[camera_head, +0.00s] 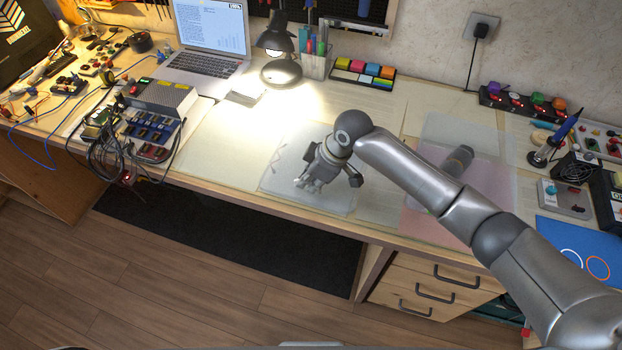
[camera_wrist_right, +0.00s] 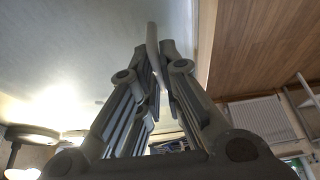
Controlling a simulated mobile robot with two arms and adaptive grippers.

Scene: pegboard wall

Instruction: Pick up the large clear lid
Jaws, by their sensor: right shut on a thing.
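The large clear lid (camera_head: 283,168) looks like a pale see-through sheet over the bench's front middle; its outline is faint, and I cannot tell whether it touches the bench. My right gripper (camera_head: 309,184) is over it, near the front edge, pointing down. In the right wrist view my right gripper (camera_wrist_right: 153,60) is shut on a thin pale grey rim (camera_wrist_right: 152,38), which stands up between its fingertips. I take this rim to be part of the lid. The gripper's body hides part of the lid in the head view. My left gripper is not in view.
A lamp (camera_head: 280,68), a laptop (camera_head: 212,40) and a box of coloured notes (camera_head: 362,74) stand behind. Electronics and cables (camera_head: 120,150) lie at left. A pink mat (camera_head: 480,187) is right of the gripper, with a blue mat (camera_head: 570,250) farther right.

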